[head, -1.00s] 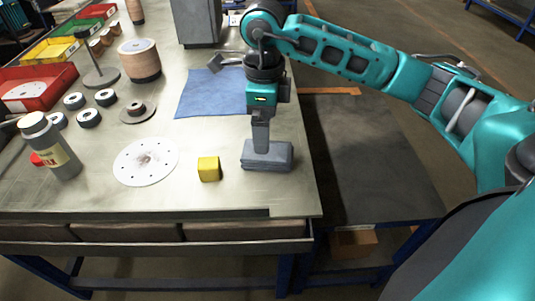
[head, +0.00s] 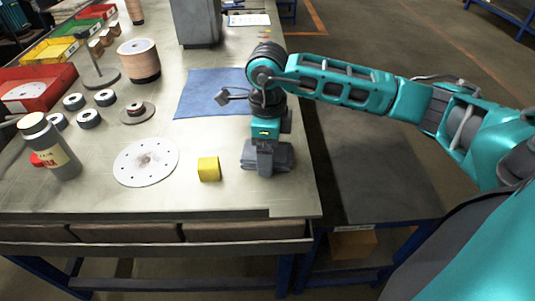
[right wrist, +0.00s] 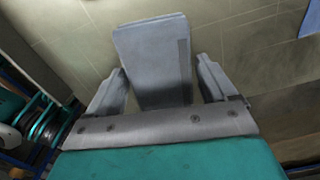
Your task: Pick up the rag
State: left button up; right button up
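The rag looks like a grey, flat folded piece (head: 284,156) on the metal table, near its right edge. My right gripper (head: 266,168) points down over it in the head view and partly hides it. In the right wrist view the grey rag (right wrist: 155,55) lies between the two spread fingers of my right gripper (right wrist: 162,88), with a gap on each side. The fingers are open and not closed on it. My left gripper is not in view.
A yellow block (head: 208,169) stands just left of the rag, with a white perforated disc (head: 146,163) beyond it. A blue cloth (head: 205,95) lies behind. A grey bottle (head: 49,146) stands at the left. The table's right edge is close; a lower dark surface (head: 375,170) lies beyond.

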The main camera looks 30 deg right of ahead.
jog(key=c, duration=0.7)
jog(key=shift+c, duration=0.2)
notch_tip(320, 180, up, 20)
jog(key=p, duration=0.2)
jog(key=o, duration=0.5)
jog(key=c, duration=0.4)
jog(key=shift+f, duration=0.1)
